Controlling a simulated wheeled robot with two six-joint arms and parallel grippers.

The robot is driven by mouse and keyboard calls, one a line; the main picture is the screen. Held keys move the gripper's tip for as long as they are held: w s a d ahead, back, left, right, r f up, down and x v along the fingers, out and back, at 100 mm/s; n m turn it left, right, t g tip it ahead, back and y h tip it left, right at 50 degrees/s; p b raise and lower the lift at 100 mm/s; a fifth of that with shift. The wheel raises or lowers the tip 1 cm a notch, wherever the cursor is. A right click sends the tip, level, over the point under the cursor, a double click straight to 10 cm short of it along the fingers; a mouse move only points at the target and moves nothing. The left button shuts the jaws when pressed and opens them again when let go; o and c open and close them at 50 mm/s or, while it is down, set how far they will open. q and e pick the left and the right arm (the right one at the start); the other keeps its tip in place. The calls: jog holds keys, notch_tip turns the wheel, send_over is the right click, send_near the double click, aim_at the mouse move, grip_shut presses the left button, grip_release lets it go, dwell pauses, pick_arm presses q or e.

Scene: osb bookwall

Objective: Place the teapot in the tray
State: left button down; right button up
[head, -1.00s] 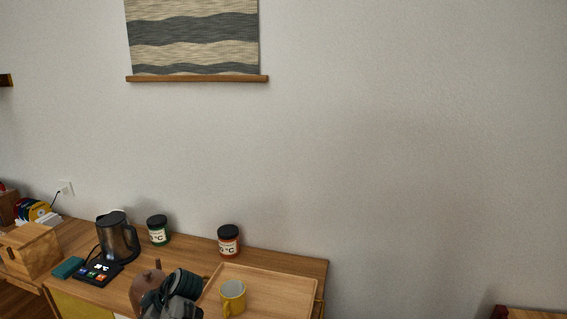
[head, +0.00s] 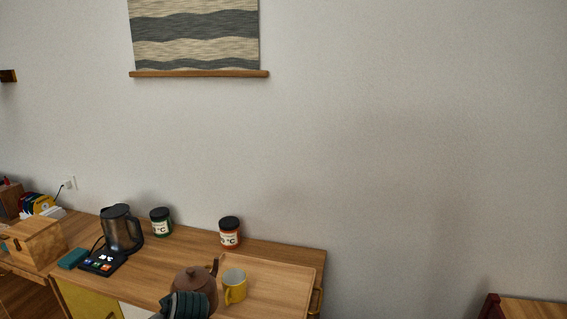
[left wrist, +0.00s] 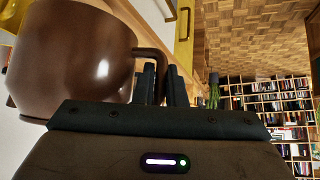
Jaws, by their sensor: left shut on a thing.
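The brown teapot (head: 194,281) shows at the bottom of the head view, at the tray's left side, with its spout toward the yellow mug. In the left wrist view the teapot (left wrist: 75,55) fills the upper left, its handle reaching to my fingers. My left gripper (left wrist: 160,84) is shut on the teapot's handle. In the head view my left gripper (head: 186,304) covers the teapot's lower part, so I cannot tell whether it touches the tray. The wooden tray (head: 285,272) lies on the cabinet's right end. My right gripper is not in view.
A yellow mug (head: 234,286) stands in the tray, close to the teapot's right. Behind are an orange-labelled jar (head: 230,233), a green jar (head: 160,222) and a dark kettle (head: 121,230). A wooden box (head: 35,241) stands left. The tray's right part is clear.

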pick_arm(q)
jog(key=s+d+r+m+t+h, duration=0.3)
jog(key=s+d+r+m+h, duration=0.4)
jog(key=r+m, duration=0.25)
jog(key=f+b, duration=0.1)
jog(key=w+d+f+b, duration=0.1)
jog(key=f, duration=0.1)
jog(key=f+b, duration=0.1)
jog(key=shift+w+d+f+b, duration=0.15)
jog(key=shift+f+b, duration=0.25)
